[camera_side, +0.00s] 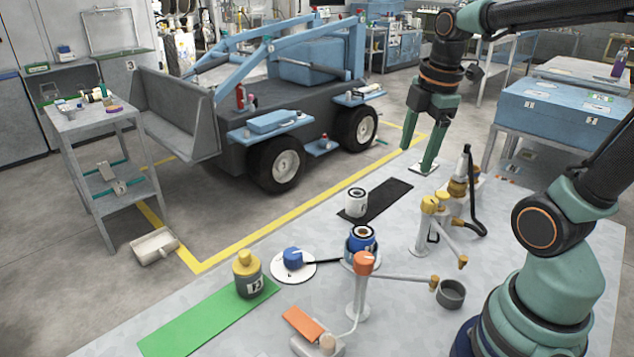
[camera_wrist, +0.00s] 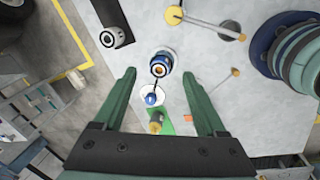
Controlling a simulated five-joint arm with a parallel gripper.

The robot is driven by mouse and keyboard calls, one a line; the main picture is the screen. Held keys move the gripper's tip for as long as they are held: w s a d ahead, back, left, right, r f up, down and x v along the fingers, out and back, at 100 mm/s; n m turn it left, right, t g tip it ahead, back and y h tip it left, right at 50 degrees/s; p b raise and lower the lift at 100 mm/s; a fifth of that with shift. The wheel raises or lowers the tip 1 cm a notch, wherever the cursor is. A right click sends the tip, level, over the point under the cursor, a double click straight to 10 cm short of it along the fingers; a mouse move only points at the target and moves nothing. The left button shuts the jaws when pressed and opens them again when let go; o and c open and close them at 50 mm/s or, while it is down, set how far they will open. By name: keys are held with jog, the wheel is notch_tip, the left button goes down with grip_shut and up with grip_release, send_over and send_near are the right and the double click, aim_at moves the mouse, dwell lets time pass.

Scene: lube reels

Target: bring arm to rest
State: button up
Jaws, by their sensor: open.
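My gripper (camera_side: 417,143) is open and empty, raised at the far side of the grey worktable (camera_side: 405,305) in the side view. Its two green fingers point down and stand apart. In the wrist view my gripper (camera_wrist: 160,98) has its fingers spread wide, with nothing held between them. The worktable items seen between the fingers lie well below and beyond them.
A black mat (camera_side: 388,197) with a white-and-black reel (camera_side: 356,203), a yellow-topped post (camera_side: 428,222), an orange-topped post (camera_side: 362,285), a blue-ringed reel (camera_side: 361,241), a grey cup (camera_side: 451,293) and a green mat (camera_side: 200,318) with a yellow-capped canister (camera_side: 247,275) occupy the table.

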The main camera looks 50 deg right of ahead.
jog(key=a+m+t, duration=0.3)
jog(key=a+m, duration=0.7)
jog(key=m, duration=0.2)
jog(key=shift+w+a+m+t+y, duration=0.25)
jog(key=shift+w+m+t+y, duration=0.15)
